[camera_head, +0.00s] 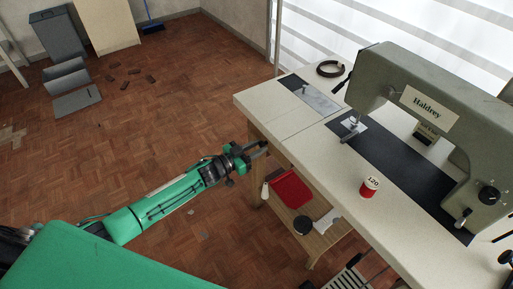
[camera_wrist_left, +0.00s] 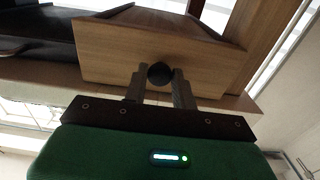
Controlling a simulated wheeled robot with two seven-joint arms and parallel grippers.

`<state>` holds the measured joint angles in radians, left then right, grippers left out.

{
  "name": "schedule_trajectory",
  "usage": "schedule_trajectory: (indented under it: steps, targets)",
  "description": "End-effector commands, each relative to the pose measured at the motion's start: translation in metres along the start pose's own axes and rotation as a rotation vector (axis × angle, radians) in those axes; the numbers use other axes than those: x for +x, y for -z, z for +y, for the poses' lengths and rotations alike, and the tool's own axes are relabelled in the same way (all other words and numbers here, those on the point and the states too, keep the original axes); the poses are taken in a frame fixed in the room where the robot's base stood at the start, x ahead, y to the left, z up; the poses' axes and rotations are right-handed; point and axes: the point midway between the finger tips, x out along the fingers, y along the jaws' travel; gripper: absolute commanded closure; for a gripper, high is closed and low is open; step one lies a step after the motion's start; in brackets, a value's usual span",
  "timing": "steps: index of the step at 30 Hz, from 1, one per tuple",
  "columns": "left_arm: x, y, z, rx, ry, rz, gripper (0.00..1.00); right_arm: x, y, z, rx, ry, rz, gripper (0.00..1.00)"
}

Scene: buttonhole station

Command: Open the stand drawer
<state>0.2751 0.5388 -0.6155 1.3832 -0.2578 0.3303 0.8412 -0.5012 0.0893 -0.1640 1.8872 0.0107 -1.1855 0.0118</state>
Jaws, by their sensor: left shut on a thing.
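The stand drawer's wooden front (camera_wrist_left: 205,65) fills the upper middle of the left wrist view, which looks upside down. Its round black knob (camera_wrist_left: 160,73) sits between the fingertips of my left gripper (camera_wrist_left: 160,88). The gripper is shut on the knob. In the head view my left gripper (camera_head: 259,150) is at the near left end of the sewing stand (camera_head: 290,125), just below its pale top. The drawer is mostly hidden there by the top and the gripper. I cannot tell how far out the drawer stands. My right gripper is not in view.
A sewing machine (camera_head: 415,110) and a red-and-white cup (camera_head: 370,187) stand on the top. A red tray (camera_head: 291,190) and a black round object (camera_head: 303,225) are on a low shelf.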

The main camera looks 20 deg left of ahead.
Motion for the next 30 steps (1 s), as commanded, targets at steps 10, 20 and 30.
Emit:
schedule_trajectory:
  steps: [10, 20, 30]
  targets:
    - [-0.028, 0.002, 0.0, -0.001, 0.001, -0.002, 1.0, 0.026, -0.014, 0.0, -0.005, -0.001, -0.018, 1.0]
    - [-0.104, 0.003, 0.0, -0.002, 0.001, -0.005, 1.0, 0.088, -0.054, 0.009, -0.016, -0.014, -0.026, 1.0]
    - [-0.188, 0.002, 0.0, 0.0, 0.0, -0.004, 1.0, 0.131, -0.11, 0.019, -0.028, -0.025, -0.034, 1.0]
